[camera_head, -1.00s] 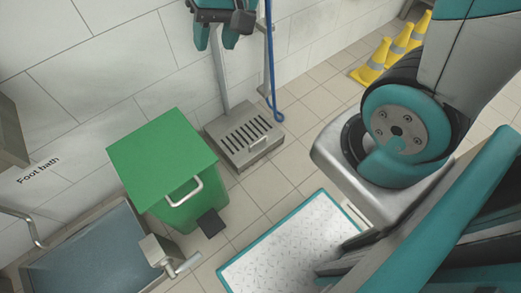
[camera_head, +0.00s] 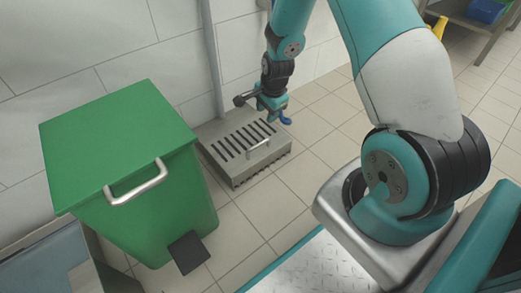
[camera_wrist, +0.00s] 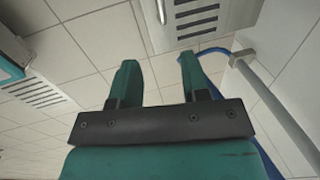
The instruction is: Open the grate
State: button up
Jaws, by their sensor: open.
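The slotted grate (camera_head: 222,146) lies on top of a low steel drain box on the floor against the wall, with a small bar handle (camera_head: 258,143) near its front edge. The grate looks closed. In the wrist view part of the grate (camera_wrist: 205,16) shows at the top, with the handle (camera_wrist: 161,12) at its left. My gripper (camera_head: 271,110) is above the back right part of the grate, apart from the handle. In the wrist view my gripper (camera_wrist: 159,62) has its two teal fingers spread, with nothing between them.
A green bin (camera_head: 125,150) with a bar handle and black pedal stands left of the grate. A blue hose (camera_wrist: 215,53) passes by my right finger in the wrist view. A pipe (camera_head: 213,60) rises behind the grate. Tiled floor in front is clear.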

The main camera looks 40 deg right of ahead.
aim_at(260, 143)
jog(key=w+f+b, duration=0.1)
jog(key=f+b, duration=0.2)
jog(key=f, duration=0.2)
jog(key=w+f+b, duration=0.1)
jog(key=f+b, duration=0.2)
jog(key=f, duration=0.3)
jog(key=w+f+b, duration=0.1)
jog(key=f+b, duration=0.2)
jog(key=f, duration=0.3)
jog(key=shift+w+b, duration=0.15)
jog(key=shift+b, duration=0.25)
jog(key=shift+r, duration=0.1)
grip_shut()
